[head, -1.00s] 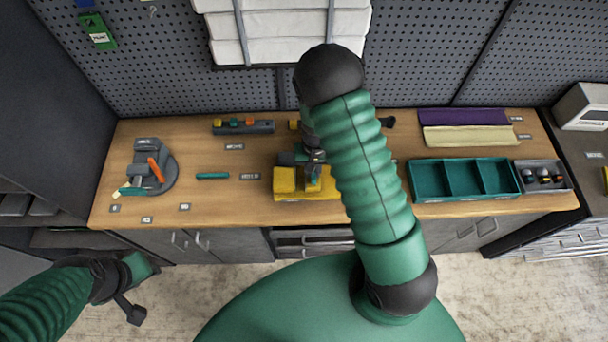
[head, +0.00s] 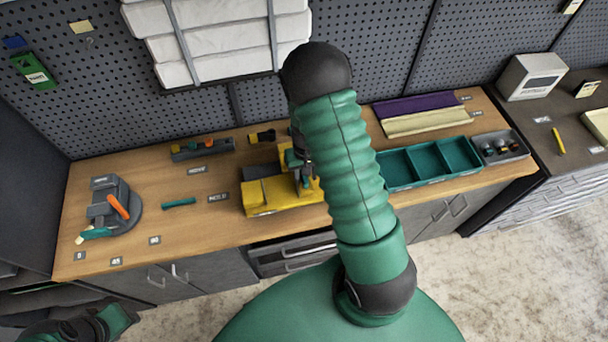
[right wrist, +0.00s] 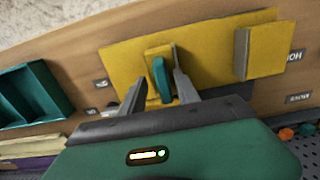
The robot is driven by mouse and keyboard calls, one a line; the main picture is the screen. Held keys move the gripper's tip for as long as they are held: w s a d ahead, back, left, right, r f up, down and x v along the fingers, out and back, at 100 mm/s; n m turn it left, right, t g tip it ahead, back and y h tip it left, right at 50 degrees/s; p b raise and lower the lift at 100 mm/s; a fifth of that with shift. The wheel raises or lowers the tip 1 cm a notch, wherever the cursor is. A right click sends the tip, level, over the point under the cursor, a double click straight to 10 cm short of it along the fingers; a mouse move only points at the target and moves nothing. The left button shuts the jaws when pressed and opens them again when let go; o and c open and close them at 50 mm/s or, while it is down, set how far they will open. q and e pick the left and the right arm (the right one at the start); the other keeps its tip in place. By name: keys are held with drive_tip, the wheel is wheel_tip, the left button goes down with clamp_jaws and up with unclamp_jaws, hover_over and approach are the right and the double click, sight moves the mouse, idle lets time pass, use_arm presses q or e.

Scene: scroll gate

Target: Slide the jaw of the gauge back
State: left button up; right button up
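The gauge is a yellow base (head: 262,208) on the workbench, with a fixed block (head: 255,193) at its left end in the head view. In the right wrist view the base (right wrist: 215,52) lies flat, the block (right wrist: 243,54) at its right. The sliding jaw is a yellow piece (right wrist: 152,52) with an upright teal fin (right wrist: 162,80). My right gripper (right wrist: 158,88) is over the jaw, its fingers spread either side of the fin with gaps showing. My arm hides part of the gauge in the head view. My left gripper (head: 110,322) is low at the left, partly cut off.
A teal compartment tray (head: 428,162) stands right of the gauge, with folded cloths (head: 425,113) behind. A grey fixture with an orange handle (head: 112,208) is at the left. A teal rod (head: 179,203) lies between it and the gauge.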

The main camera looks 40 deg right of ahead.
drive_tip(key=shift+d, duration=0.15)
drive_tip(key=shift+r, duration=0.35)
wheel_tip(320, 180, up, 16)
drive_tip(key=b, duration=0.2)
